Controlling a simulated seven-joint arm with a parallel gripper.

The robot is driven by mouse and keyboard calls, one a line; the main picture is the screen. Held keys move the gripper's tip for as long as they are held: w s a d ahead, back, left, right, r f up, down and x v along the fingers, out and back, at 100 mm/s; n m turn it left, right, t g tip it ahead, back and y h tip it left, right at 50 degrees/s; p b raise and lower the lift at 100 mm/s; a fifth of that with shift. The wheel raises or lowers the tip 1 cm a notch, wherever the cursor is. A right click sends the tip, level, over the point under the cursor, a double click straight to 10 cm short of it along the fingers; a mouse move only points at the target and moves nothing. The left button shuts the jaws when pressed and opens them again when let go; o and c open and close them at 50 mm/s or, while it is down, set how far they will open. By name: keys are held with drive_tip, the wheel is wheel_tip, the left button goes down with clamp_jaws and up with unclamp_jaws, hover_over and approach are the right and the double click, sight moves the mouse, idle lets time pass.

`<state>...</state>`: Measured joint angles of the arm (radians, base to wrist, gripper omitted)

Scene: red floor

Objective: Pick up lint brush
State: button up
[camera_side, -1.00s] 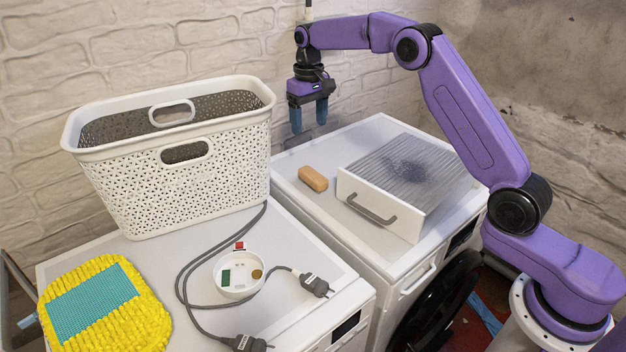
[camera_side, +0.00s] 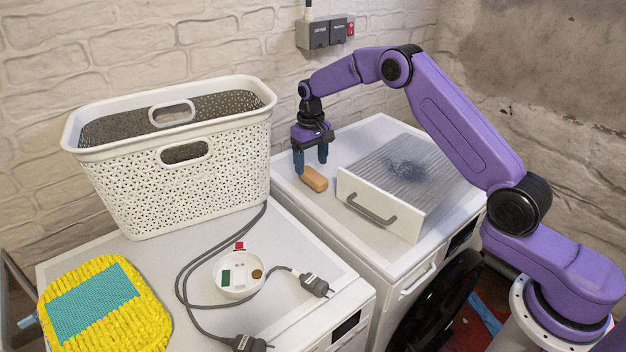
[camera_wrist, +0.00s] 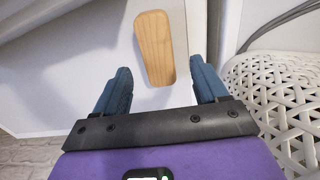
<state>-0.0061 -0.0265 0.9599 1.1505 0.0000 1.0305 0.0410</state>
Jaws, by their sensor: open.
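A small wooden block-like piece, which I take to be the lint brush (camera_side: 314,179), lies on the white machine top beside the lint drawer. It also shows in the wrist view (camera_wrist: 154,48), wooden side up; any bristles are hidden. My gripper (camera_side: 310,170) has blue fingers pointing down, just behind and above the brush in the side view. In the wrist view my gripper (camera_wrist: 160,82) is open, with the brush ahead of the gap between the fingertips. No contact with the brush shows.
A white drawer with a grey lint-covered screen (camera_side: 425,190) lies right of the brush. A white laundry basket (camera_side: 190,185) stands to the left. A yellow mitt (camera_side: 150,320), a small bowl (camera_side: 240,291) and cables with plugs (camera_side: 190,290) lie in front. A wall socket (camera_side: 328,33) is behind.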

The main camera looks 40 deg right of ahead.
sight(313, 174)
drive_tip(key=shift+s+d+f, duration=0.1)
drive_tip(key=shift+s+f, duration=0.05)
drive_tip(key=shift+f, duration=1.15)
drive_tip(key=shift+s+f, duration=0.15)
drive_tip(key=shift+f, duration=1.15)
drive_tip(key=c, duration=1.1)
